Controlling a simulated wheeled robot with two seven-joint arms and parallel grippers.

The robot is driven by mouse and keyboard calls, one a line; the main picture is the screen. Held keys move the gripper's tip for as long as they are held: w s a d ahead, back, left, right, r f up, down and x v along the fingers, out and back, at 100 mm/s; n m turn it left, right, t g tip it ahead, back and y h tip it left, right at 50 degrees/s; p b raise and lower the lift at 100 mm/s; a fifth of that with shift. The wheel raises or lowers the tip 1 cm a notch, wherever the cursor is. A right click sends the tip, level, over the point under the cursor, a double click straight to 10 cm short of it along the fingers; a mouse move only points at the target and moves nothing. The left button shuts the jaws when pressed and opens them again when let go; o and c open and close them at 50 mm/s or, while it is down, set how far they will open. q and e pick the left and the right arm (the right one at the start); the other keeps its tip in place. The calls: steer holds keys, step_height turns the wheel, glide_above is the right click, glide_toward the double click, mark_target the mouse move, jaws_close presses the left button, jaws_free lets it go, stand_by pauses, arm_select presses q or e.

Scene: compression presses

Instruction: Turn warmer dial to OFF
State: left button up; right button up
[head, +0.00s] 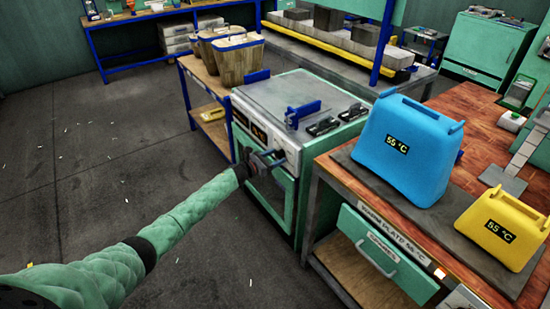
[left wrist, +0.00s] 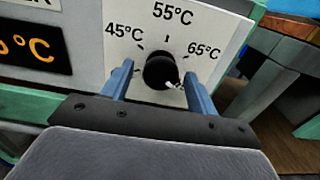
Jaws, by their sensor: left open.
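The warmer (head: 300,93) is a green cabinet with a grey top and a light front panel. Its black round dial (left wrist: 160,70) shows in the left wrist view on a white plate marked 45 °C, 55 °C and 65 °C. A white mark on the dial points to the lower right, below the 65 °C label. No OFF label is visible; the lower plate is partly hidden by my gripper. My left gripper (head: 266,160) is at the panel. It is open, with one blue finger on each side of the dial; contact cannot be told. My right gripper is not in view.
A blue bag (head: 407,145) and a yellow bag (head: 500,228), both marked 55 °C, stand on a dark plate on the bench to the right. Wooden bins (head: 237,62) stand behind the warmer. The floor (head: 95,160) at left is mostly clear.

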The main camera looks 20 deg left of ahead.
arm_select(q)
steer(key=c, duration=1)
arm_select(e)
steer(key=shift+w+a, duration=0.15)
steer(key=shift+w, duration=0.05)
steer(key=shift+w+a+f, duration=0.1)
